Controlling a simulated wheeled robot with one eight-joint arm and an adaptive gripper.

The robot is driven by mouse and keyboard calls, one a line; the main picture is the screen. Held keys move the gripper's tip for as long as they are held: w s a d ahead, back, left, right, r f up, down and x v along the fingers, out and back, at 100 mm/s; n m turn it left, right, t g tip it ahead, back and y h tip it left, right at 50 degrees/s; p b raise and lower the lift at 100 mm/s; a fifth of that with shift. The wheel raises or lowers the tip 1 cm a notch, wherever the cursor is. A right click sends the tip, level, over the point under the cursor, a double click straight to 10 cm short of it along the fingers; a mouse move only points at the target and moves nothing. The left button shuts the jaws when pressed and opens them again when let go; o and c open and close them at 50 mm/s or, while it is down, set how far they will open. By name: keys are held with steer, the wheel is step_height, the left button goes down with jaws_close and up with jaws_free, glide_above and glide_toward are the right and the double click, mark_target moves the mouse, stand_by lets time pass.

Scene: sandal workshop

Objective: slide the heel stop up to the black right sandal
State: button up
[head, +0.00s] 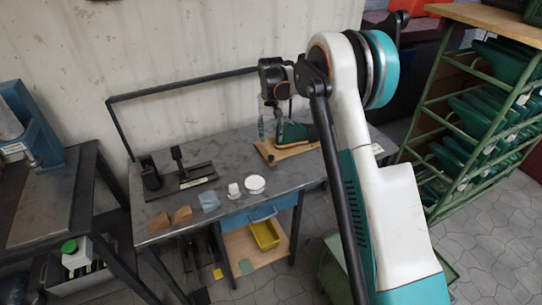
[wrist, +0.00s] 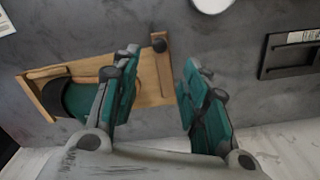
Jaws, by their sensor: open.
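A wooden board (wrist: 154,88) lies on the grey metal bench and also shows in the head view (head: 288,153). On it rests a sandal with a black upper (wrist: 58,86) and tan edge, around a dark green form (wrist: 88,103), also seen in the head view (head: 295,133). The heel stop appears to be the small brown block (wrist: 158,45) at the board's other end, apart from the sandal. My gripper (wrist: 160,60) is open and empty above that end of the board; its fingers hide part of the sandal. It hangs over the bench in the head view (head: 271,128).
A black plate fixture (head: 190,182) stands left on the bench (head: 222,150), near tan blocks (head: 181,214), a pale blue block (head: 209,201) and a white round dish (head: 254,184). A green rack (head: 445,130) of green forms stands at the right.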

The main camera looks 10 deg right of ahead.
mark_target(271, 156)
step_height(271, 156, down, 11)
steer(key=b, duration=0.3)
jaws_close()
